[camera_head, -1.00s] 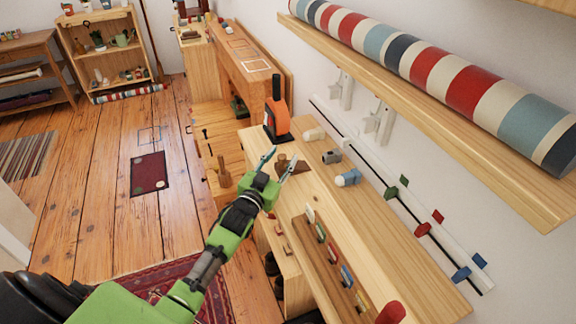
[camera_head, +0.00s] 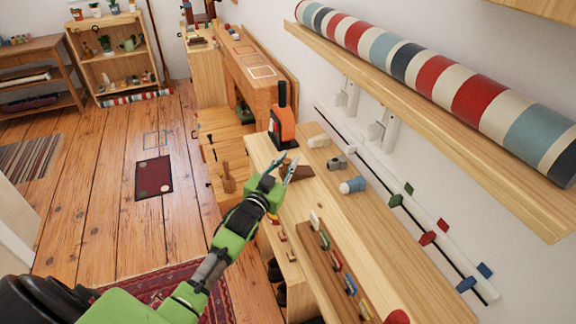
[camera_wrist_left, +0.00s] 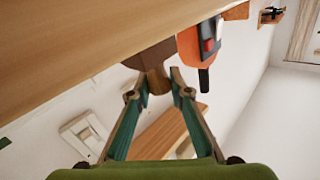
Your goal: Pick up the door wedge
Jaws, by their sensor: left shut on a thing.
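The door wedge is a dark brown wooden piece (camera_head: 302,172) at the far end of the light wooden bench top (camera_head: 335,200). It also shows in the left wrist view (camera_wrist_left: 150,62), at the fingertips and against the bench surface. My left gripper (camera_head: 283,166) is at the bench's left edge, shut on the wedge, with its teal fingers at the wedge's near end. The fingers hide part of the wedge in the head view. I cannot tell whether it is clear of the bench. My right gripper is not in view.
An orange and black tool (camera_head: 282,125) stands just behind the wedge. A cream piece (camera_head: 318,141), a grey piece (camera_head: 337,163) and a blue and white piece (camera_head: 352,185) lie to the right. A rack of coloured pieces (camera_head: 335,265) is nearer. A shelf with a striped roll (camera_head: 435,78) overhangs the right.

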